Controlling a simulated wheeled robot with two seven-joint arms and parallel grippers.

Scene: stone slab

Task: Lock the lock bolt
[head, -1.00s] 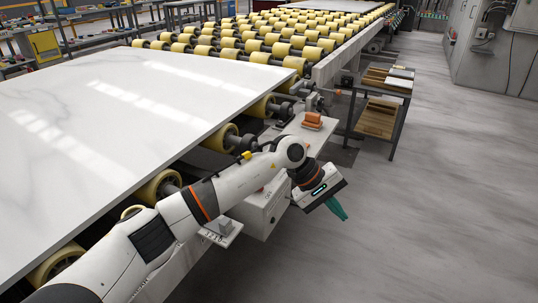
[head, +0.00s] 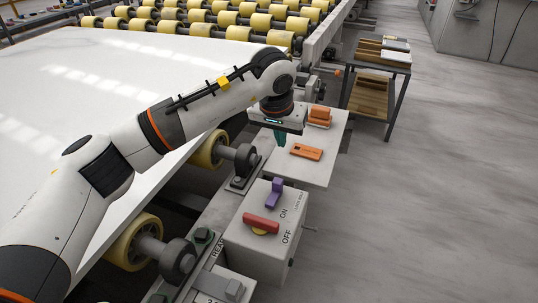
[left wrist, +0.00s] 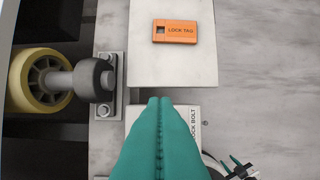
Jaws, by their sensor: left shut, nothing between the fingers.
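A purple lock bolt (head: 275,193) stands upright on top of a grey switch box (head: 241,238), behind a red handle (head: 261,224) that lies between the ON and OFF marks. My left gripper (head: 280,138) has teal fingers that are shut and empty. It hangs beyond the box, at the left part of a pale shelf, pointing down. In the left wrist view the shut fingertips (left wrist: 160,100) cover most of the box, and only its LOCK BOLT lettering (left wrist: 192,122) shows beside them. The bolt is hidden there.
An orange lock tag (head: 306,152) lies on the pale shelf (head: 315,177), with an orange block (head: 320,115) behind it. Yellow rollers (head: 209,149) and a white stone slab (head: 90,75) lie left. A rack (head: 380,88) stands at back right. The floor right is open.

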